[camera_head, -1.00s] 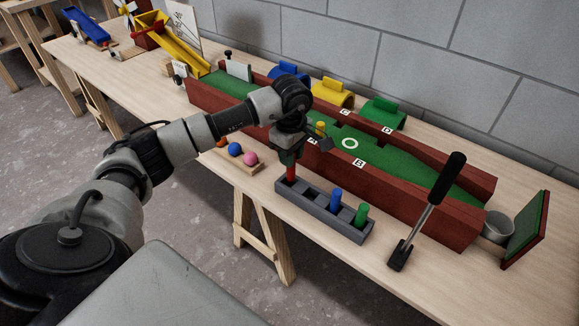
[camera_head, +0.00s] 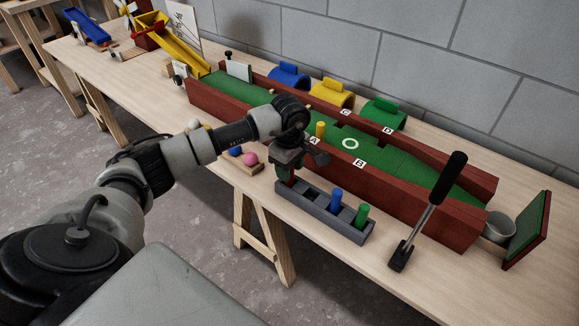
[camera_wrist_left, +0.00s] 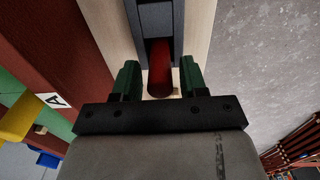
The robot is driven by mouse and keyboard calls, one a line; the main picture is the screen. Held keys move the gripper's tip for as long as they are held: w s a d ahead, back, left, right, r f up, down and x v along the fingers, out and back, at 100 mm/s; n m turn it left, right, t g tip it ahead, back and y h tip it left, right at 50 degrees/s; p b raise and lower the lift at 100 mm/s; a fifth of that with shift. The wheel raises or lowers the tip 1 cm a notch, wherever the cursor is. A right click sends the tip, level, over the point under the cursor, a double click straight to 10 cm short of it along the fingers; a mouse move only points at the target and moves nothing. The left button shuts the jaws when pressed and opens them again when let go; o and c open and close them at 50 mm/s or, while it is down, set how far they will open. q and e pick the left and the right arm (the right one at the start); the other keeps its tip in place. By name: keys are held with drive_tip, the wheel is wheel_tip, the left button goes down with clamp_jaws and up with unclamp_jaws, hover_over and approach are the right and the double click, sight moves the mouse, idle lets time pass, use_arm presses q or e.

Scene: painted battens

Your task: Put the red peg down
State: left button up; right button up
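The grey tray (camera_head: 318,213) lies along the front of the bench. A blue peg (camera_head: 335,201) and a green peg (camera_head: 361,216) stand in it toward its right end. My left gripper (camera_head: 288,174) is low over the tray's left end. In the left wrist view the red peg (camera_wrist_left: 160,72) is between the two green fingers, with a gap on each side, so the gripper is open around it. The peg's lower end is at the end compartment of the tray (camera_wrist_left: 178,25); its foot is hidden. My right gripper is not in view.
A green-floored course with red walls (camera_head: 440,228) runs behind the tray. A ball holder with balls (camera_head: 250,160) is left of the gripper.

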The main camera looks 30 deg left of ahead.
use_arm(q)
drive_tip(key=shift+o, duration=0.4)
drive_tip(key=shift+r, duration=0.15)
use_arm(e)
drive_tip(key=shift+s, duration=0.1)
use_arm(q)
drive_tip(key=shift+w+r, duration=0.1)
drive_tip(key=shift+r, duration=0.55)
wheel_tip(320, 180, up, 10)
drive_tip(key=shift+f+p, duration=0.2)
drive_tip(key=shift+p, duration=0.25)
drive_tip(key=shift+r, duration=0.55)
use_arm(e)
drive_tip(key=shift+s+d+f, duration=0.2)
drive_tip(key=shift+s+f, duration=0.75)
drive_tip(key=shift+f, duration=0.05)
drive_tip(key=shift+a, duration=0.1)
